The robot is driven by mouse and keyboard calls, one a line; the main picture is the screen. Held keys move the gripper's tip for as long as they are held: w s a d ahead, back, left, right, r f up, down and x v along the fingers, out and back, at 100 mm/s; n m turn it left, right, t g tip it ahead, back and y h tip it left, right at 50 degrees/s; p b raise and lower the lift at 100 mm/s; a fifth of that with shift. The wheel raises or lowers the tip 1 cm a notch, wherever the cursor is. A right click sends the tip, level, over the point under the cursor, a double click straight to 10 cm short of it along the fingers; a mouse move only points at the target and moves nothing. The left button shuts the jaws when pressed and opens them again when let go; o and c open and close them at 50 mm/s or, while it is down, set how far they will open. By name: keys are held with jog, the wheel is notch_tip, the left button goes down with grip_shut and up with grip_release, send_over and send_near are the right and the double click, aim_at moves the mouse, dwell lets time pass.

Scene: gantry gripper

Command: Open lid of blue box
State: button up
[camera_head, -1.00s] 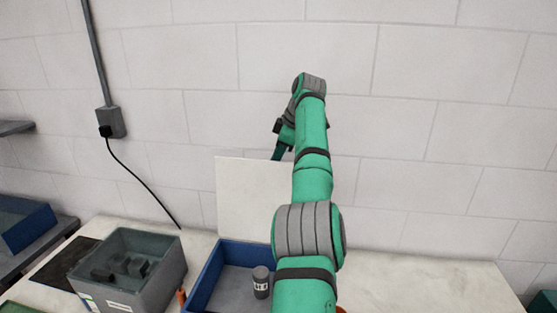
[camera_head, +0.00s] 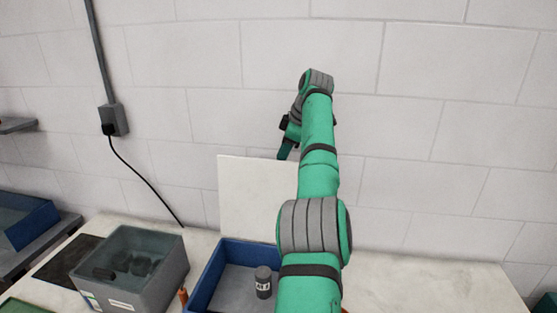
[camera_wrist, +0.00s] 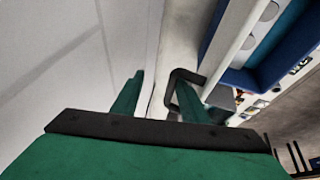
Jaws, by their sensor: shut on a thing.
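The blue box (camera_head: 207,272) stands on the worktop, left of my arm's lower part. Its inside is open to view. Its pale lid (camera_head: 245,195) stands upright at the back of the box, in front of the wall. In the wrist view the lid (camera_wrist: 183,38) runs edge-on, with a dark handle (camera_wrist: 184,75) on the box side. My gripper (camera_head: 284,153) is at the lid's top edge. In the wrist view its fingers (camera_wrist: 158,84) sit on both sides of the lid edge, shut on it; one passes by the handle. My arm hides the lid's right part.
A dark-labelled cylinder (camera_head: 263,282) stands inside the box. A grey bin (camera_head: 150,285) with dark parts stands left of it. Another blue box (camera_head: 25,228) is at far left. The brick wall (camera_head: 430,120) is close behind the lid. The worktop at right (camera_head: 430,285) is clear.

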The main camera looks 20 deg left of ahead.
jog(key=v, duration=0.6)
jog(key=shift+s+a+r, duration=0.2)
jog(key=shift+r, duration=0.1)
jog(key=shift+d, duration=0.2)
jog(key=shift+w+d, duration=0.1)
jog(key=shift+d, duration=0.05)
